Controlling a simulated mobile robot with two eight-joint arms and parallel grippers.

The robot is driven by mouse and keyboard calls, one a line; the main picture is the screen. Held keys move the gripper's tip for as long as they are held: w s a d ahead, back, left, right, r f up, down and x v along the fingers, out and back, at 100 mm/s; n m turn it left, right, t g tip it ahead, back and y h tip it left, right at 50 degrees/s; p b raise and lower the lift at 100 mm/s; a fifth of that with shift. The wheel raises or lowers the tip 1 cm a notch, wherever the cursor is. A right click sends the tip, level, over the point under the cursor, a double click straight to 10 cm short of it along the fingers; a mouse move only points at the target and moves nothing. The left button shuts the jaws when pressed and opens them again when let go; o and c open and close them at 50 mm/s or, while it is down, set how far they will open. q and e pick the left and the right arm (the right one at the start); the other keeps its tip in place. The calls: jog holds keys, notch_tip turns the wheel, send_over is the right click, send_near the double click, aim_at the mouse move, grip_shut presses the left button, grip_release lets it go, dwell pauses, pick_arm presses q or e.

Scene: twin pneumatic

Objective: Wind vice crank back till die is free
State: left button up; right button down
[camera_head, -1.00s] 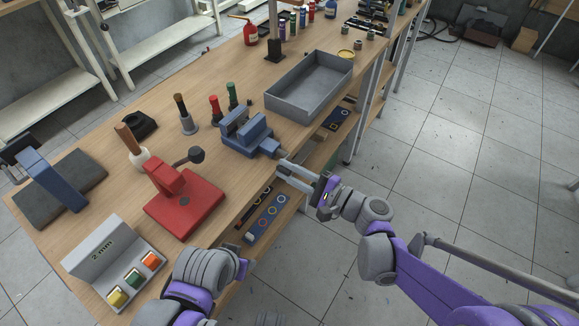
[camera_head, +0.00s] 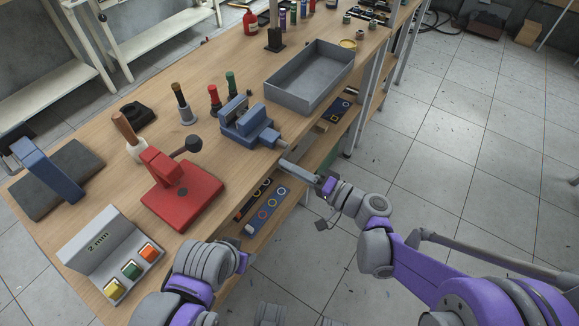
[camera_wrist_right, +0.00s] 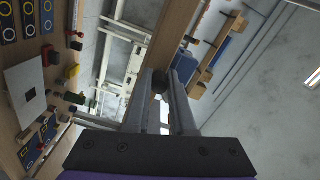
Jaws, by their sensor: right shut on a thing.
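The blue vice (camera_head: 247,124) stands at the bench's right edge, its screw end facing the floor side. My right gripper (camera_head: 284,162) is just off that edge, beside the screw end. In the right wrist view its two fingers (camera_wrist_right: 161,78) are shut on a small dark piece (camera_wrist_right: 158,82), which looks like the crank's handle. The rest of the crank is hidden or too small to make out. I cannot make out the die in the vice jaws. My left arm shows at the bottom, but its gripper is out of view.
A grey open tray (camera_head: 311,78) stands behind the vice. A red press (camera_head: 182,194), a button box (camera_head: 112,252) and several upright handled tools are to the left. A shelf (camera_head: 262,222) runs under the bench edge near my right gripper.

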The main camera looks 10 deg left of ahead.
jog(key=shift+w+d+f+n, duration=0.15)
jog(key=shift+w+f+n, duration=0.1)
jog(key=shift+n, duration=0.45)
jog(key=c, duration=0.8)
grip_release()
jog(key=v, duration=1)
jog(key=shift+s+d+r+p, duration=0.1)
jog(key=shift+s+d+p, duration=0.05)
jog(key=shift+d+p, duration=0.2)
jog(key=shift+d, duration=0.1)
